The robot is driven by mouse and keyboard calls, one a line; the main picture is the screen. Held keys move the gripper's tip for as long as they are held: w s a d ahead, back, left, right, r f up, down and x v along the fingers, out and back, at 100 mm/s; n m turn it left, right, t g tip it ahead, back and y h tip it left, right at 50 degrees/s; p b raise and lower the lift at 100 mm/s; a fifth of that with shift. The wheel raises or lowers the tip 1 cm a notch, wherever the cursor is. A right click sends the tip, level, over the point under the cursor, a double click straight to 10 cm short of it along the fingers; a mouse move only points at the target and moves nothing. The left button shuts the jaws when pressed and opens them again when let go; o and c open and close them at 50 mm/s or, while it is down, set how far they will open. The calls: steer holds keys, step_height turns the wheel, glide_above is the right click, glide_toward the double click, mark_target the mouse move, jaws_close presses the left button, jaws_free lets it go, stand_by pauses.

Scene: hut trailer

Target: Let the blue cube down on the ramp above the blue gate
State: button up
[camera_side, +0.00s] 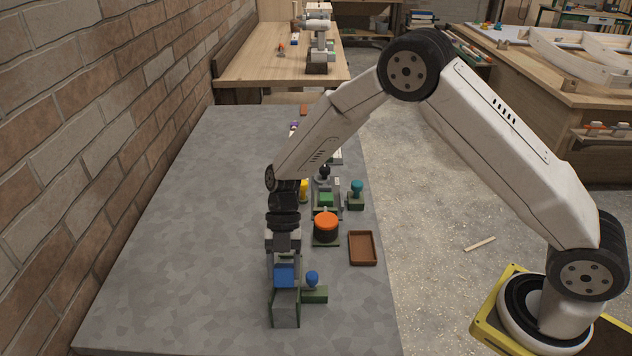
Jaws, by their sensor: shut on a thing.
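My gripper (284,266) points down near the front of the grey table and is shut on the blue cube (284,276). The cube is at the upper part of a grey ramp (286,308) with dark side walls. Whether the cube touches the ramp or hangs just above it, I cannot tell. Beside the ramp on the right is a dark green block with a blue knob (312,279), which looks like the blue gate's control. The gate itself I cannot make out.
A yellow object (304,190) is partly hidden by my arm. The table's left side is clear, up to the brick wall (100,130).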

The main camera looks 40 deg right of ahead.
mark_target(285, 278)
steer(key=shift+f, duration=1.95)
steer(key=o, duration=1.3)
steer(key=shift+r, duration=0.1)
steer(key=shift+v, duration=3.85)
steer(key=shift+d, duration=0.1)
